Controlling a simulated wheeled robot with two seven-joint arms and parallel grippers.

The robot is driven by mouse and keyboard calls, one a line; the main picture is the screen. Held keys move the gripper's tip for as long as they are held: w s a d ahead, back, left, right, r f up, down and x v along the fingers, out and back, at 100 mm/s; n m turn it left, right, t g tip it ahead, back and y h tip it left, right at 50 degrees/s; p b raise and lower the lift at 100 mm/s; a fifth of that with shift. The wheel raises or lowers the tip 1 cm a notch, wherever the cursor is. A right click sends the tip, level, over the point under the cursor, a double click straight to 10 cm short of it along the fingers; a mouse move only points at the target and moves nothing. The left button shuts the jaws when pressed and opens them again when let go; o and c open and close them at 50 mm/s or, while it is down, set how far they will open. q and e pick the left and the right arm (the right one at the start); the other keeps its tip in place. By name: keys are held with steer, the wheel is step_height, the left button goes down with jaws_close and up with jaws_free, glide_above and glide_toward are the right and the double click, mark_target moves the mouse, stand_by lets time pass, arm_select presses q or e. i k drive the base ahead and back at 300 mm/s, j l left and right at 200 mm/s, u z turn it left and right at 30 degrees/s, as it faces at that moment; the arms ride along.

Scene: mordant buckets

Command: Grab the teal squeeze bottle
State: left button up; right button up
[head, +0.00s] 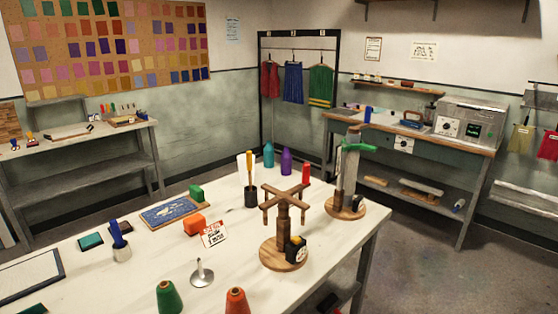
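The teal squeeze bottle (269,156) stands upright near the far edge of the white-topped table (120,290). A purple bottle (286,162) stands just to its right, and a red bottle or cylinder (306,174) is farther right and nearer. Neither of my grippers shows in the head view, so I cannot see whether they are open or shut.
A dark cup holding long items (250,190) stands in front of the teal bottle. Right of it are a wooden cross-topped stand (283,222) and another stand with a green part (348,185). Green (168,298) and orange (237,301) cones stand at the near edge.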

mark_target(269, 151)
steer(key=i+l+z, duration=0.45)
steer(key=l, duration=0.3)
steer(key=i+l+z, duration=0.4)
steer(key=l, duration=0.25)
steer(key=i+l+z, duration=0.45)
steer(key=i, duration=0.75)
steer(key=i+l+u, duration=0.1)
steer(key=i, duration=0.45)
steer(key=i+l, duration=0.15)
steer(key=i, duration=0.45)
steer(key=i+j+u, duration=0.2)
steer(key=u, duration=0.2)
steer(key=i+j+u, duration=0.1)
steer(key=i+u, duration=0.6)
steer(key=u, duration=0.15)
steer(key=i+u, duration=0.3)
steer(key=u, duration=0.15)
steer(key=i+l+u, duration=0.25)
steer(key=u, duration=0.15)
steer(key=i+j+u, duration=0.55)
steer(key=i+u, duration=0.85)
steer(key=i+l+u, duration=0.2)
steer(key=i+u, duration=0.25)
steer(key=i, duration=0.1)
